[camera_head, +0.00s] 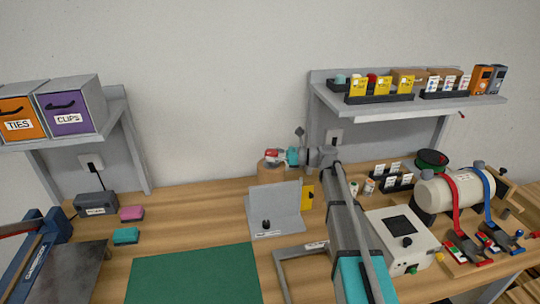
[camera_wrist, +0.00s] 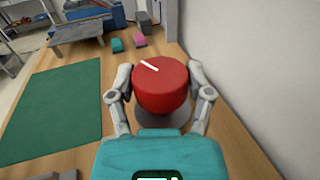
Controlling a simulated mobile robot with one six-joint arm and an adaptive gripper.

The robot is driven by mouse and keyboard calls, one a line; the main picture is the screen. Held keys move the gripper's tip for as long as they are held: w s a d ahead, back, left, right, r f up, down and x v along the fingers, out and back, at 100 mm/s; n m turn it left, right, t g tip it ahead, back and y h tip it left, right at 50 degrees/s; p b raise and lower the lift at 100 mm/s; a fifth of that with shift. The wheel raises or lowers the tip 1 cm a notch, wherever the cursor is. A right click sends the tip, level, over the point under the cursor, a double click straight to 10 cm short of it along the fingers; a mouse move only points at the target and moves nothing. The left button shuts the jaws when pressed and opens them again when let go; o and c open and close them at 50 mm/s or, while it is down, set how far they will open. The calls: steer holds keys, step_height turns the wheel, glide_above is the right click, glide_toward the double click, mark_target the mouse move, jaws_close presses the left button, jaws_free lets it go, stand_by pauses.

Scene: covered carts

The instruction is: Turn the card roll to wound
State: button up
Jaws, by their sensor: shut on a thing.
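In the wrist view a red round knob (camera_wrist: 163,88) with a short white line on its top sits between the two fingers of my gripper (camera_wrist: 163,90). The fingers are shut on its sides. The white line slants from upper left to lower right. A grey disc shows below the knob. In the head view my gripper (camera_head: 280,156) is at the back of the bench by the wall, and the red knob (camera_head: 271,153) shows partly at its end. A tan round body (camera_head: 268,171) stands just below it. No "wound" label is readable.
A grey angled panel (camera_head: 275,210) stands in front of the tan body, with a yellow card (camera_head: 307,197) beside it. A green mat (camera_head: 195,276) lies front left. A white box (camera_head: 402,236) and a strapped cylinder (camera_head: 440,198) stand right. A shelf (camera_head: 410,105) overhangs the back right.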

steer(key=shift+s+a, duration=0.1)
steer(key=shift+a, duration=0.2)
steer(key=shift+c, duration=0.4)
steer(key=shift+d, duration=0.2)
steer(key=shift+f+t, duration=0.1)
steer(key=shift+t, duration=0.2)
